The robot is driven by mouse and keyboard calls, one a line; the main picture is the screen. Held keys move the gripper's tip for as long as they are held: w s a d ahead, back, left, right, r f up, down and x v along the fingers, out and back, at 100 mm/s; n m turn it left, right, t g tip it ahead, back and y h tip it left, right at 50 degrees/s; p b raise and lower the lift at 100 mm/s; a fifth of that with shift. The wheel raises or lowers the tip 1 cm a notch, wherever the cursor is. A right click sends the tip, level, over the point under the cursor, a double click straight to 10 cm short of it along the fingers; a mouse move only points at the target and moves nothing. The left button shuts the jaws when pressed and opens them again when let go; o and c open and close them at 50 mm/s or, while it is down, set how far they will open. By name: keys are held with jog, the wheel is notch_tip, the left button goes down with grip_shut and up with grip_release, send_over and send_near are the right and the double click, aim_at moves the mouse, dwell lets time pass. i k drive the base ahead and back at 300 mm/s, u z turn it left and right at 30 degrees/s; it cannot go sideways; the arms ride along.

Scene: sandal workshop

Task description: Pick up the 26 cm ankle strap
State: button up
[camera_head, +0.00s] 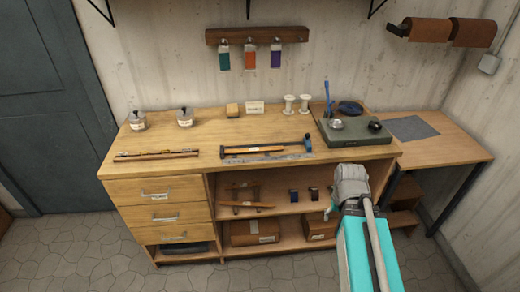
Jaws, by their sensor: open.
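Long thin brown strips (156,155) lie along the front left of the wooden workbench top (215,140). They look like leather straps, but I cannot read any length or tell which one is 26 cm. Two dark rolled bands, one blue-toned (293,195) and one darker (314,193), stand on the upper shelf below the bench top. I cannot tell whether they are straps. My gripper (333,211) is in front of the bench's right end, near the shelf opening, well apart from the brown strips. It is open and appears empty; its fingers are mostly hidden.
A dark green tray or plate (352,132) holds small items at the right. Two lidded jars (137,120) (184,117) stand at the back left. Bare bench top lies between.

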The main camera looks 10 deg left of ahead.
aim_at(254, 150)
jog(key=k, duration=1.3)
jog(key=u, duration=0.2)
jog(key=i, duration=0.6)
jog(key=u, duration=0.4)
jog(key=i, duration=1)
jog(key=z, duration=0.15)
